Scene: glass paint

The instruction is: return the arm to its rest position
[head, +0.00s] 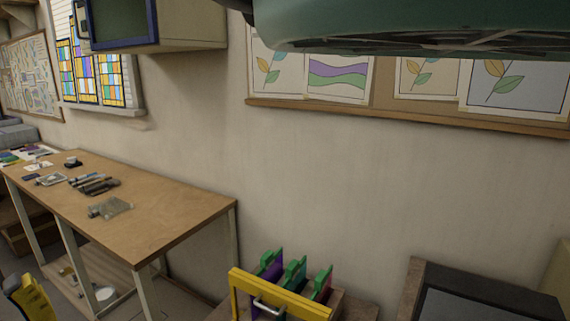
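My gripper is not seen in the head view, and I cannot tell how it is set. No part that I can surely call my arm shows.
A wooden worktable (165,222) with small tools stands left. A rack with a yellow bar (280,294) and coloured upright pieces stands low in the middle. A dark-framed box (480,292) is at lower right. A large green shape (420,25) hangs across the top. The wall between is bare.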

